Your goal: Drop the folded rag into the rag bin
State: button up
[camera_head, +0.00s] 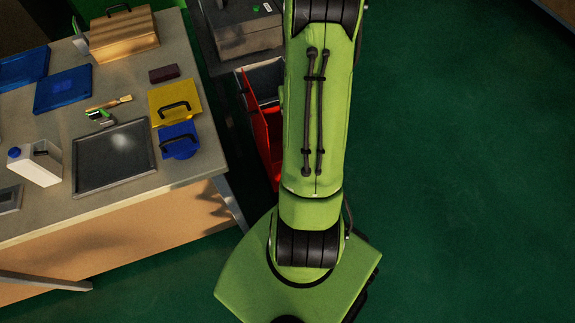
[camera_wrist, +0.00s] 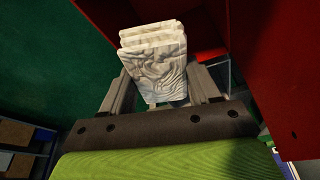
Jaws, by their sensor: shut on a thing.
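The folded rag, a pale, marbled, layered bundle (camera_wrist: 153,62), shows in the wrist view between the two fingers of my gripper (camera_wrist: 163,82). The gripper is shut on it. Red walls, apparently of the rag bin (camera_wrist: 278,62), stand to the right of the rag and behind it in the wrist view. I cannot tell whether the rag is over the bin's opening or beside it. In the head view the red bin (camera_head: 267,146) shows left of my arm, which partly covers it. My gripper and the rag are hidden there.
A workbench (camera_head: 190,195) at left holds a black-framed tray (camera_head: 113,158), a white jug (camera_head: 36,166), a brush (camera_head: 110,103), blue and yellow handled items (camera_head: 177,102) and a wooden box (camera_head: 122,34). Green floor (camera_head: 465,170) at right is clear.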

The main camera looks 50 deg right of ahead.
notch_tip(320, 180, down, 4)
jog(key=shift+f+b, duration=0.15)
jog(key=shift+b, duration=1.1)
jog(key=shift+w, duration=0.1)
jog(key=o, duration=1)
jog(key=shift+r, duration=0.2)
jog(key=p+v, duration=0.5)
jog(key=v, duration=1)
jog(key=shift+a+r, duration=0.15)
jog(key=shift+r, duration=0.15)
